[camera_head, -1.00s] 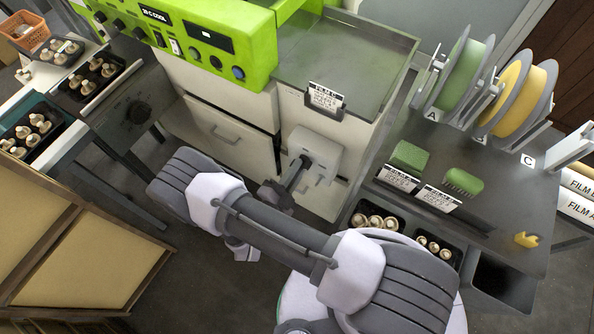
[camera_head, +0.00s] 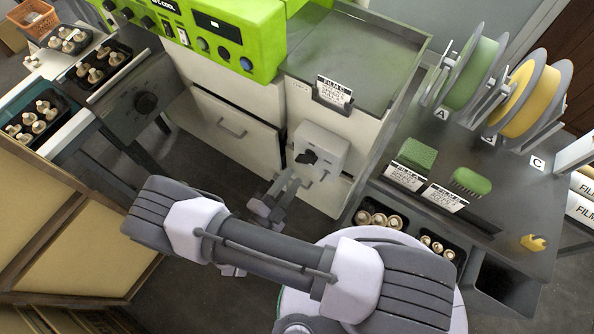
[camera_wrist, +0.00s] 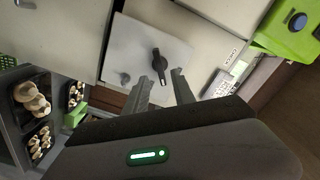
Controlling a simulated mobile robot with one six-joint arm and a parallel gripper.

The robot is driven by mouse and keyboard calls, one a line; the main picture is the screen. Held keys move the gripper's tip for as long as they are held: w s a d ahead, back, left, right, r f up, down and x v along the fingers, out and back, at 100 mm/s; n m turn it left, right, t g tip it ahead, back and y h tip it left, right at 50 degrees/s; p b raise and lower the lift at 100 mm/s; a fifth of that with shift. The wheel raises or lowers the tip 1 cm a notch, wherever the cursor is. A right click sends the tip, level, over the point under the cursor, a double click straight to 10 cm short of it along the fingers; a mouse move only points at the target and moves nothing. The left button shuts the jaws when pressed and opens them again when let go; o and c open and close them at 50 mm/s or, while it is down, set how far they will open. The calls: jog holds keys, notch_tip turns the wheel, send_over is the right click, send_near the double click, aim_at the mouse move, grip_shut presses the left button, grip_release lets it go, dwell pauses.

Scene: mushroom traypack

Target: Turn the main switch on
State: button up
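The main switch is a black rotary knob (camera_wrist: 160,66) on a pale grey box (camera_wrist: 125,42) fixed to the machine's front. In the wrist view the knob runs roughly up and down the picture, tilted slightly. In the head view the knob (camera_head: 307,157) shows as a small dark shape on the box (camera_head: 327,143). My gripper (camera_wrist: 161,77) is open and empty, its two fingers on either side of the knob's lower end in the picture. In the head view my gripper (camera_head: 290,178) sits just short of the box; the exact depth gap cannot be told.
The green control panel (camera_head: 265,42) stands above the white cabinet. A worktable with green (camera_head: 470,75) and yellow film reels (camera_head: 527,97) stands right. Mushroom trays (camera_head: 380,218) sit below it. Dark floor lies left of my arm.

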aim_at(303, 163)
jog(key=shift+s+a, duration=0.25)
jog(key=shift+s, duration=0.1)
jog(key=p+x, duration=0.2)
jog(key=x, duration=0.5)
dwell(0.4)
